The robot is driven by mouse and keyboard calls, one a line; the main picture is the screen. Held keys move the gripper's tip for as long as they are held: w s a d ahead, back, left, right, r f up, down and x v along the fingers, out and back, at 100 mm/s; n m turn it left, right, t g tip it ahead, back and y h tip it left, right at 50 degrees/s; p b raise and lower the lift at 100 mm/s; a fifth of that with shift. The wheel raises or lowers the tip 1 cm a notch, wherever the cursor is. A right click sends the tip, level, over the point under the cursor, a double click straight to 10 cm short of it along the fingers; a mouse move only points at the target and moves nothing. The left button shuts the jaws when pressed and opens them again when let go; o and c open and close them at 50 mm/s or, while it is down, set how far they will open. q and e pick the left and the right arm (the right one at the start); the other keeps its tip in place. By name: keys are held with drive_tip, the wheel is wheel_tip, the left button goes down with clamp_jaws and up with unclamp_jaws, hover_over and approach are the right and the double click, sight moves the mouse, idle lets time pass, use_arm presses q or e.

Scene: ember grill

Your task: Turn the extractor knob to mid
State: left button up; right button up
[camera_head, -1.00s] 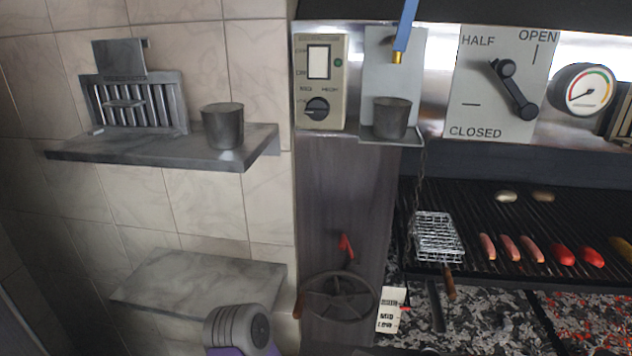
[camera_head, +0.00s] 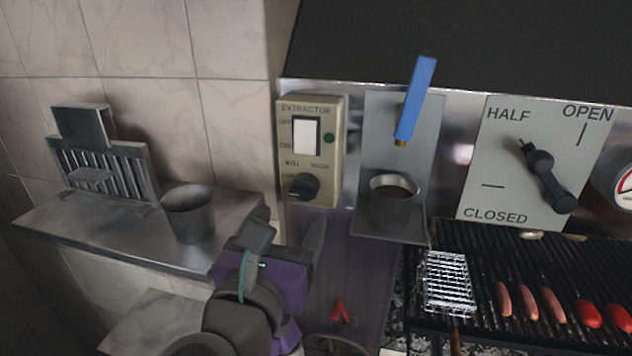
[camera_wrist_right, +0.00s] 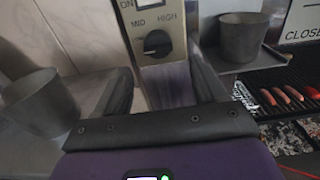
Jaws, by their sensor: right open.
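The extractor panel (camera_head: 336,165) is a beige box on the wall with a white rocker switch (camera_head: 305,136), a green light and a black round knob (camera_head: 304,186) at its lower part. MID and HIGH are printed above the knob; its pointer seems to face left, towards LOW, but is small. My right gripper (camera_head: 290,228) is open and empty just below the panel, apart from the knob. In the right wrist view, the knob (camera_wrist_right: 157,43) shows ahead, beyond and above the gap between the open fingers (camera_wrist_right: 160,82). My left gripper is not in view.
A steel shelf (camera_head: 100,225) with a metal cup (camera_head: 188,213) lies left of my right gripper. Another cup (camera_head: 394,202) stands on a small ledge right of the panel, under a blue-handled tap (camera_head: 416,100). A damper lever (camera_head: 547,175) and the grill (camera_head: 500,255) are further right.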

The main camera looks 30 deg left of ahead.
sight(302, 197)
drive_tip(key=p+x, duration=0.1)
drive_tip(key=x, duration=0.5)
drive_tip(key=shift+c, duration=0.3)
drive_tip(key=c, duration=1)
